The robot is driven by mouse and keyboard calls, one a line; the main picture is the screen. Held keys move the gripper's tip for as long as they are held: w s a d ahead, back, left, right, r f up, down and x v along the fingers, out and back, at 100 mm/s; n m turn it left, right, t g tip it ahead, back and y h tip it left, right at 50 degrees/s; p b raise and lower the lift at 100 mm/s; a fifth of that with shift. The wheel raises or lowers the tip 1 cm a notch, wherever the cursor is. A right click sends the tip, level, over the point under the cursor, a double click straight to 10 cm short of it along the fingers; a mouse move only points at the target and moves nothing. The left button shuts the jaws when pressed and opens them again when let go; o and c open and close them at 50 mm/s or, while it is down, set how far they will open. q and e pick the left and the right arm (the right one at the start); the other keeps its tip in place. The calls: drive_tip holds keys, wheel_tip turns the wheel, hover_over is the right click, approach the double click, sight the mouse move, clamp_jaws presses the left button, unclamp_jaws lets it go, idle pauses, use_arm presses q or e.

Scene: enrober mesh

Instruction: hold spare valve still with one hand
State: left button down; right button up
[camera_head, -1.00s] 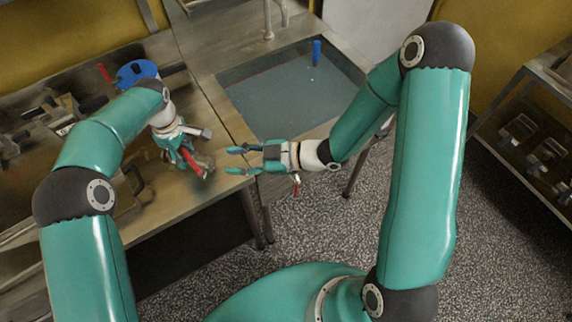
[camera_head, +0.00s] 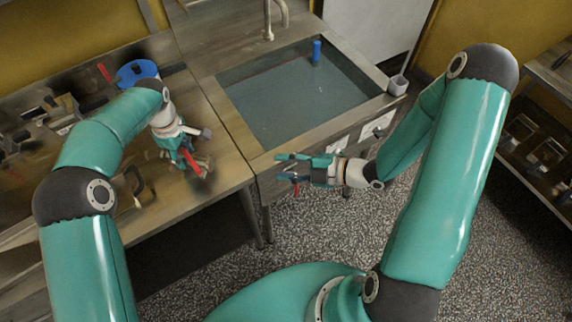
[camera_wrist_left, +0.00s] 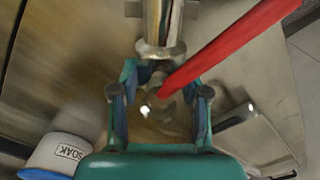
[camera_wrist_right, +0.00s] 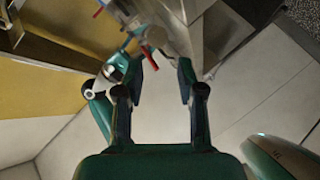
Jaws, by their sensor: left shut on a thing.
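The spare valve has a metal body (camera_wrist_left: 160,32) and a long red lever (camera_wrist_left: 222,45). In the head view its red lever (camera_head: 192,163) shows at the front right of the left bench. My left gripper (camera_head: 192,168) is shut on the valve; in the left wrist view its fingers (camera_wrist_left: 160,92) sit on both sides of the valve's near end. The fingers partly hide the body in the head view. My right gripper (camera_head: 283,168) is open and empty in front of the sink, to the right of the valve. Its spread fingers also show in the right wrist view (camera_wrist_right: 161,82).
A white tub marked SOAK (camera_wrist_left: 62,156) stands near the left gripper. A sink basin (camera_head: 280,95) with a blue upright object (camera_head: 316,50) lies behind the right gripper. A grey cup (camera_head: 398,84) is at the sink's right corner. Dark items clutter the bench's left.

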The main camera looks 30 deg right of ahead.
clamp_jaws()
drive_tip(key=m, duration=0.3)
drive_tip(key=n+g+y, duration=0.2)
drive_tip(key=g+y, duration=0.3)
drive_tip(key=g, duration=0.6)
approach(191, 160)
drive_tip(key=s+a+f, duration=0.1)
drive_tip(key=a, duration=0.7)
drive_tip(key=shift+s+a, duration=0.25)
drive_tip(key=shift+s, duration=0.15)
